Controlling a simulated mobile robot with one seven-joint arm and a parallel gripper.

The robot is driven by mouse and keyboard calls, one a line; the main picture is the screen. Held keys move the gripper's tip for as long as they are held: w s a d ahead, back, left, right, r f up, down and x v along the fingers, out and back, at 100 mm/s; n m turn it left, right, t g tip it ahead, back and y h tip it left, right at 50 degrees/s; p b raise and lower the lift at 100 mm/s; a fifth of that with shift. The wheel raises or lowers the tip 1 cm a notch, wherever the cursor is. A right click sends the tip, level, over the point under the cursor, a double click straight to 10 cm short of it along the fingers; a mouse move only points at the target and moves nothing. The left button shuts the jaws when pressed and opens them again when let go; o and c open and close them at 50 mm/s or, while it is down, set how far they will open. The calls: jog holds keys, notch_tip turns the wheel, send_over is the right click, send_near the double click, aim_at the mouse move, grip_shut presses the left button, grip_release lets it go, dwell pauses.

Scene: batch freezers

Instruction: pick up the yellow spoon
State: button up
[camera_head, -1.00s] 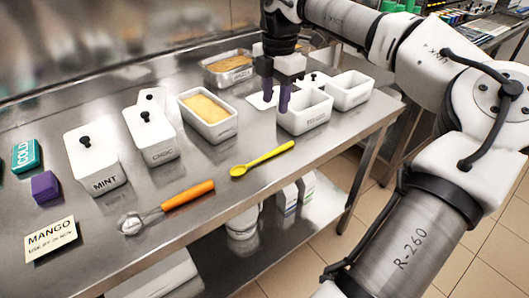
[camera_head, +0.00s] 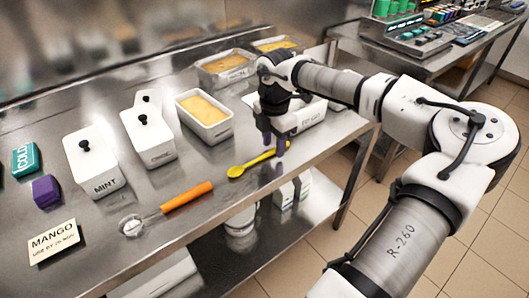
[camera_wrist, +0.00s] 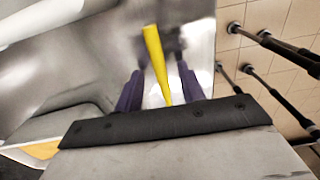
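The yellow spoon (camera_head: 250,165) lies on the steel table near its front edge, bowl to the left and handle to the right. My gripper (camera_head: 274,149) points down over the handle end. Its two purple fingers are apart, so it is open. In the wrist view the yellow handle of the spoon (camera_wrist: 155,58) runs between the fingers of my gripper (camera_wrist: 160,72), with a gap on each side. I cannot tell exactly how high the fingertips are above the table. The handle is partly covered by the fingers in the head view.
An orange-handled scoop (camera_head: 168,207) lies left of the spoon. White tubs, including a lidded MINT one (camera_head: 95,165) and an open one with yellow contents (camera_head: 205,117), stand behind. A white container (camera_head: 312,118) is close behind my gripper. The table's front edge is near.

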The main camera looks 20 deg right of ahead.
jog(key=shift+f, duration=0.5)
jog(key=shift+c, duration=0.2)
grip_shut()
jog(key=shift+r, duration=0.1)
